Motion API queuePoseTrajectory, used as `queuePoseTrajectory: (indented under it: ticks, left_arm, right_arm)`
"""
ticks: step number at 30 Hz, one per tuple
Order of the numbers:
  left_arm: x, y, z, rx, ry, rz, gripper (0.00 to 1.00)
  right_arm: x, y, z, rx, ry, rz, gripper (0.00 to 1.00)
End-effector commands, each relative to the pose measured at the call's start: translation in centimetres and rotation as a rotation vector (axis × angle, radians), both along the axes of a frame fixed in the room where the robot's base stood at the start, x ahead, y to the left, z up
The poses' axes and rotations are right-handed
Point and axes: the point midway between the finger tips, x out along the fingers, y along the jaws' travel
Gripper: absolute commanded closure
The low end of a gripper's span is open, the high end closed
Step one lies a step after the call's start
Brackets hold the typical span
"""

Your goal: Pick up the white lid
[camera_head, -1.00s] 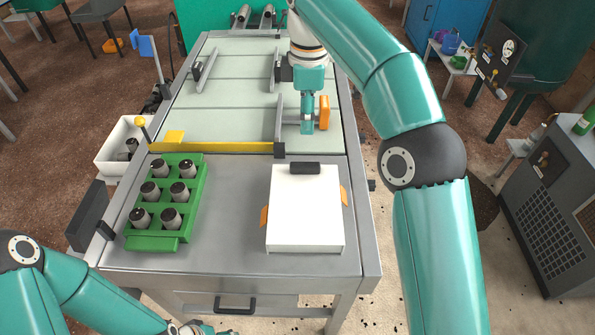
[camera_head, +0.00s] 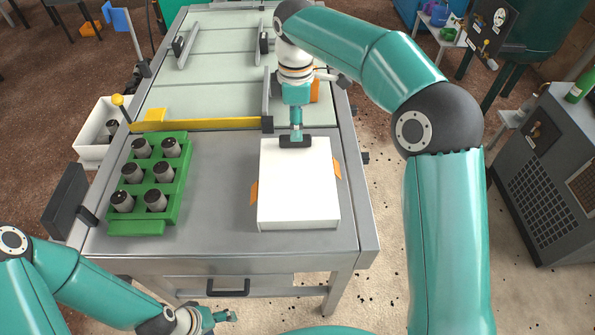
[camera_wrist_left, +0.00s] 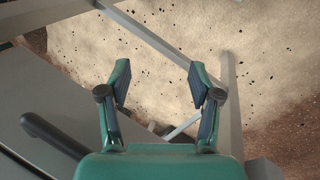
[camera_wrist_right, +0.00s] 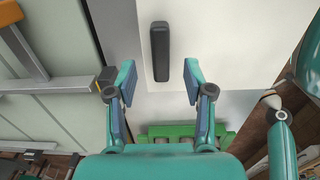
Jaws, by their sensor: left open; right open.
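The white lid (camera_head: 298,185) lies flat on a box on the grey table, with orange pieces at its sides. Its black handle (camera_head: 296,141) is at the far edge, and the handle also shows in the right wrist view (camera_wrist_right: 160,51), ahead of and between the fingers. My right gripper (camera_head: 297,132) is at the handle in the head view.
A green rack (camera_head: 132,212) with several dark-topped grey plugs stands at the left of the table. A yellow bar (camera_head: 200,125) crosses behind it. A white bin (camera_head: 90,148) is beyond the left edge. The tabletop between rack and box is clear.

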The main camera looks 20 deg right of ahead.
Motion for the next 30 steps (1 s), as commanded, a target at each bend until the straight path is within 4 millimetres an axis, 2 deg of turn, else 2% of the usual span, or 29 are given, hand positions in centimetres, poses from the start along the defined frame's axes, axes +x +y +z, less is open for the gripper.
queuePoseTrajectory:
  ticks: [9,18,20,27,28,30]
  left_arm:
    - [0.0,0.0,0.4,0.000,0.000,0.000,0.36]
    - [0.0,0.0,0.4,0.000,0.000,0.000,0.36]
    - [0.0,0.0,0.4,0.000,0.000,0.000,0.36]
    - [0.0,0.0,0.4,0.000,0.000,0.000,0.36]
    - [0.0,0.0,0.4,0.000,0.000,0.000,0.36]
    - [0.0,0.0,0.4,0.000,0.000,0.000,0.36]
  right_arm:
    - [0.0,0.2,-4.2,0.000,0.003,0.001,0.48]
    - [0.0,0.3,-4.7,0.000,0.001,0.002,0.48]
    - [0.0,0.3,-4.7,0.000,0.001,0.003,0.56]
    - [0.0,0.3,-4.7,0.000,0.001,0.004,0.96]
    - [0.0,0.3,-4.7,0.000,0.001,0.004,1.00]
    - [0.0,0.3,-4.7,0.000,0.001,0.004,1.00]
